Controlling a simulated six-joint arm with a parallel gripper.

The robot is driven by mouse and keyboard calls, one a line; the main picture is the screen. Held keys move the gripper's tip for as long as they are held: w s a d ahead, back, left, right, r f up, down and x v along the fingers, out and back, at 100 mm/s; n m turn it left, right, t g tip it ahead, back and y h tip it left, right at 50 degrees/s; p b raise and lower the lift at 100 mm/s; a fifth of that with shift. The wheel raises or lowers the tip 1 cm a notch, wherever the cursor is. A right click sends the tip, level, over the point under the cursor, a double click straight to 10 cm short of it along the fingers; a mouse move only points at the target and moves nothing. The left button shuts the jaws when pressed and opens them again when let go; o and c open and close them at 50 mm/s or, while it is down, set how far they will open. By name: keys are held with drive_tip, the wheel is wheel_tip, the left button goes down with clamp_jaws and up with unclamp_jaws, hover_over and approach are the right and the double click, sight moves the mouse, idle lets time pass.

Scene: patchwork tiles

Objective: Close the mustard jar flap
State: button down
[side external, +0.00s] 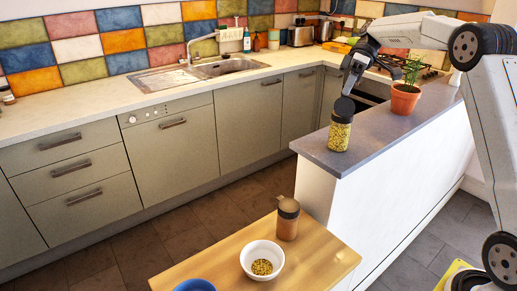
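A clear jar of yellow-green grains (339,133), which looks like the mustard jar, stands upright near the end of the grey ledge. Its dark top (344,106) appears raised at a tilt above the body, like a flap standing open, but it is small in view. My gripper (349,88) points down just above this dark top. I cannot tell whether it touches the flap or how far its fingers are apart. A second jar (287,222) with brown contents and a dark top stands on the wooden table.
A potted plant (404,100) stands on the ledge, right of the jar and below my arm. On the wooden table (212,257) are a white bowl of yellow grains (278,251) and a blue bowl (194,285). The ledge between jar and plant is clear.

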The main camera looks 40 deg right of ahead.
drive_tip(key=shift+f, duration=0.1)
idle(0.4)
drive_tip(key=c, duration=0.8)
unclamp_jaws()
